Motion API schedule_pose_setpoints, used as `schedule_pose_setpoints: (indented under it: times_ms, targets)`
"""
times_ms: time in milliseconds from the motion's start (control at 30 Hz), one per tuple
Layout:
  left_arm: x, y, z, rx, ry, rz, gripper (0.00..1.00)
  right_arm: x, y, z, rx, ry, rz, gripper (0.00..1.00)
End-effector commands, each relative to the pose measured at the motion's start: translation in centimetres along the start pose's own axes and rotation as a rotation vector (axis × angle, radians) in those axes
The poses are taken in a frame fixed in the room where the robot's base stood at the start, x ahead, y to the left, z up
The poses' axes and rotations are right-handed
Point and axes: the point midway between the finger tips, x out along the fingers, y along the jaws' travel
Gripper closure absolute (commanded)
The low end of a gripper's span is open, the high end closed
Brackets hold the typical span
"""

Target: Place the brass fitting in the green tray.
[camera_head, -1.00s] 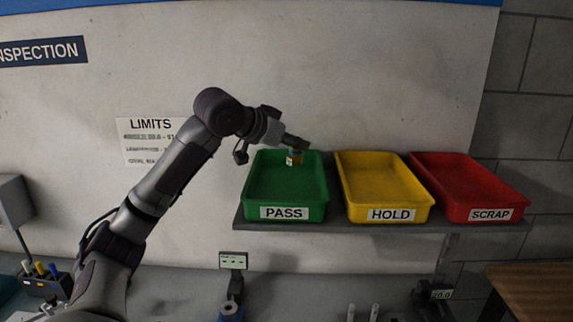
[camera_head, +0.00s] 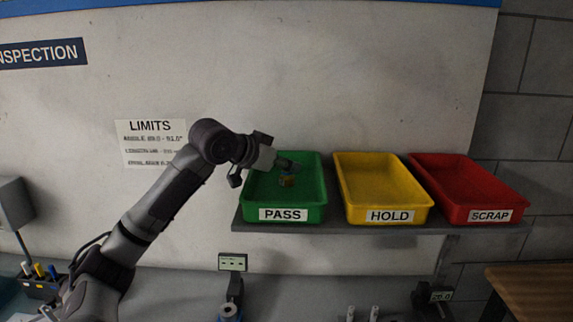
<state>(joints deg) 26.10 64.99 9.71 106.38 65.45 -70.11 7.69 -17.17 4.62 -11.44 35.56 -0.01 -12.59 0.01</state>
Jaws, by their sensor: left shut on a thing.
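The green tray (camera_head: 313,205) stands at the left end of a wall shelf and carries a PASS label on its front. My left gripper (camera_head: 289,172) reaches in from the left over the tray, low between its walls. It is shut on the brass fitting (camera_head: 287,181), a small yellowish piece just below the fingertips. I cannot tell whether the fitting touches the tray floor. The fingers are small and dark in this view. My right gripper is not in view.
A yellow HOLD tray (camera_head: 383,190) and a red SCRAP tray (camera_head: 466,183) stand to the right on the same shelf (camera_head: 340,229). Below, a bench holds a small display (camera_head: 232,262), a pen holder (camera_head: 40,281) and other gauges. A wooden surface (camera_head: 535,290) is at lower right.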

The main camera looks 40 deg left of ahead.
Motion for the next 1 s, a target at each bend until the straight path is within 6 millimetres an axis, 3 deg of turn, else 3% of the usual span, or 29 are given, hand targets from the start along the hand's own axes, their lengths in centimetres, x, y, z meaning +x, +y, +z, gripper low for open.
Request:
schedule_pose_setpoints:
  times_ms: [33,67,200,533,633,1000]
  targets:
    - [0.1,0.0,0.2,0.0,0.001,0.0,1.0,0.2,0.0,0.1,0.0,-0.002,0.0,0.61]
    - [0.1,0.0,0.2,0.0,0.0,0.0,0.69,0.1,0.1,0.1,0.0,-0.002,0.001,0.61]
    - [0.1,0.0,0.1,0.0,0.0,0.0,0.48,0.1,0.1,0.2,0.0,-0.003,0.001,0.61]
    - [-0.1,0.0,-0.2,0.0,0.0,0.0,0.48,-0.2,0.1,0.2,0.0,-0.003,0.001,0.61]
    - [-0.8,-0.1,0.2,0.001,0.002,-0.002,0.48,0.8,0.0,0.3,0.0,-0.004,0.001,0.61]
    - [-8.3,-0.1,0.3,0.002,0.003,-0.004,0.48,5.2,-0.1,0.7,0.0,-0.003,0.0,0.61]
